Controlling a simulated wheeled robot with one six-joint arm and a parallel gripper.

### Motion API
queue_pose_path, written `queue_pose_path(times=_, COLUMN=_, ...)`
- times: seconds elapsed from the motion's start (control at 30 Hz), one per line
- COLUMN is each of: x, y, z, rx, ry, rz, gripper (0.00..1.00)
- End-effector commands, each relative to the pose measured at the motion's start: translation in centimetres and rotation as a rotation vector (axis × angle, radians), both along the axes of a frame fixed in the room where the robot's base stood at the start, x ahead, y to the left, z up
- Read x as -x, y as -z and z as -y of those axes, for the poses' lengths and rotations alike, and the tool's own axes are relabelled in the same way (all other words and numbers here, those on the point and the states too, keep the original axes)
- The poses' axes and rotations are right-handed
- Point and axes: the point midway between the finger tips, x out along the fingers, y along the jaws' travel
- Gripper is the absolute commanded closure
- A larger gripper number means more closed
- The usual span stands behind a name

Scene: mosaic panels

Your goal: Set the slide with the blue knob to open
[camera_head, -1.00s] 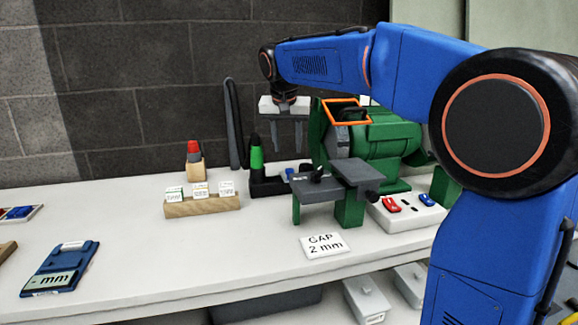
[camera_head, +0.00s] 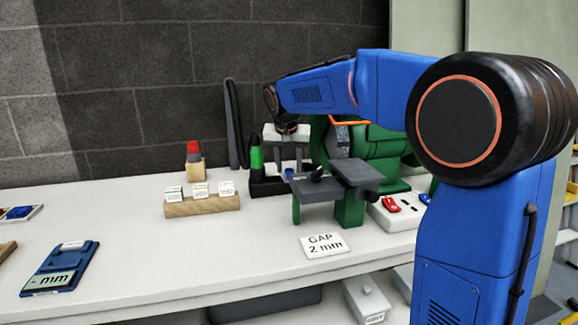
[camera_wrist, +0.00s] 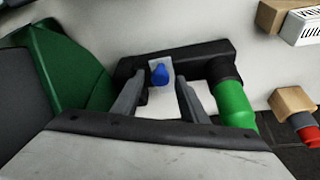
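The blue knob (camera_wrist: 160,74) stands on a light plate in a dark slide body (camera_wrist: 213,54) in the wrist view. In the head view only a little of the blue knob (camera_head: 289,172) shows, low beside the grey rest. My gripper (camera_wrist: 160,84) is open, with one finger on each side of the knob in the wrist view and a visible gap to both. I cannot tell how far the tips are above the knob. In the head view my gripper (camera_head: 288,168) hangs down over the slide, its fingertips partly hidden. No position label on the slide is readable.
A green-and-black upright handle (camera_head: 256,158) stands right beside the slide. The green grinder (camera_head: 375,145) and its grey rest (camera_head: 318,187) crowd the other side. A wooden card block (camera_head: 203,203) and a "GAP 2 mm" card (camera_head: 324,245) lie nearer. The bench's left middle is clear.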

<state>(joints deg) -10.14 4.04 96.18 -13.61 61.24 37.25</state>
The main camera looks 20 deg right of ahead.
Motion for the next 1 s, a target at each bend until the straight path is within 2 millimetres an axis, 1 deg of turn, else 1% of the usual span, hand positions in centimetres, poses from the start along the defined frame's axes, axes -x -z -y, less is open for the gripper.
queue_pose_path(times=0.03, x=0.0, y=0.0, z=0.0, rx=0.0, ry=0.0, rz=0.0, gripper=0.74)
queue_pose_path(times=0.13, x=0.0, y=0.0, z=0.0, rx=0.0, ry=0.0, rz=0.0, gripper=0.97)
queue_pose_path(times=0.17, x=0.0, y=0.0, z=0.0, rx=0.0, ry=0.0, rz=0.0, gripper=1.0)
queue_pose_path(times=0.33, x=0.1, y=0.0, z=0.0, rx=0.0, ry=0.0, rz=0.0, gripper=1.0)
queue_pose_path(times=0.43, x=0.7, y=-0.1, z=0.0, rx=0.0, ry=0.0, rz=0.0, gripper=1.0)
queue_pose_path(times=0.7, x=4.2, y=-0.1, z=0.0, rx=0.0, ry=0.0, rz=0.001, gripper=1.0)
queue_pose_path(times=0.77, x=4.7, y=-0.1, z=0.0, rx=0.0, ry=0.0, rz=0.001, gripper=1.0)
queue_pose_path(times=1.0, x=5.0, y=0.0, z=0.0, rx=0.0, ry=0.0, rz=-0.002, gripper=1.0)
